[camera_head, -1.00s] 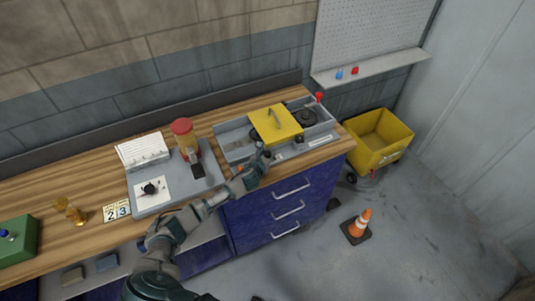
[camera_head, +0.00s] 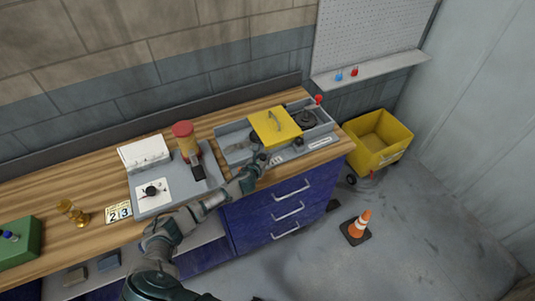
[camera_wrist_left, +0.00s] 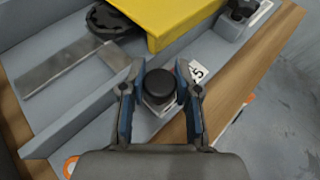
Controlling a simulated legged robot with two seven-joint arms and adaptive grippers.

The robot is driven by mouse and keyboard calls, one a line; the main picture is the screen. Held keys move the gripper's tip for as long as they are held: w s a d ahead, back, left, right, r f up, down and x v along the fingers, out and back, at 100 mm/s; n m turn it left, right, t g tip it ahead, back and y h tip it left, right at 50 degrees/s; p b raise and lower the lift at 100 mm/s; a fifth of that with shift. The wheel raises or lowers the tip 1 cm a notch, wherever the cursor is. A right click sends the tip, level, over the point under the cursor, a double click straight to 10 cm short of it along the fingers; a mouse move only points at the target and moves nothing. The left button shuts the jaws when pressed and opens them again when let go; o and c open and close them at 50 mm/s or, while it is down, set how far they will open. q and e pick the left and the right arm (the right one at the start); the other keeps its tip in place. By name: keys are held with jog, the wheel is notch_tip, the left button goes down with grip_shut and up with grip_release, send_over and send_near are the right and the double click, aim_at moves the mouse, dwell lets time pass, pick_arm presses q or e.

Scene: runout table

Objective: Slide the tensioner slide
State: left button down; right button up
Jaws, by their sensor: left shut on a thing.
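The tensioner slide has a round black knob (camera_wrist_left: 160,86) on a small grey block, seen in the left wrist view at the front edge of the grey machine (camera_head: 228,140). My left gripper (camera_wrist_left: 158,98) is shut on this knob, with one blue-padded finger on each side of it. In the head view, my left gripper (camera_head: 260,163) is at the machine's front edge, just in front of the yellow cover (camera_head: 275,126), and hides most of the knob. A white label (camera_wrist_left: 198,73) with a "5" shows to the right of the knob. My right gripper is not in view.
The yellow cover with its handle stands above the slide. A yellow bin (camera_head: 378,140) and an orange cone (camera_head: 358,226) stand on the floor at right.

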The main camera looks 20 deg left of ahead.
pick_arm(q)
jog(key=shift+s+a+r, duration=0.1)
jog(key=shift+s+a, duration=0.1)
jog(key=shift+s, duration=0.1)
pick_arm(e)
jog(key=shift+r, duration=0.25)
pick_arm(q)
jog(key=c, duration=1.1)
grip_release()
jog(key=v, duration=1.1)
jog(key=shift+s, duration=0.4)
jog(key=shift+a, duration=0.1)
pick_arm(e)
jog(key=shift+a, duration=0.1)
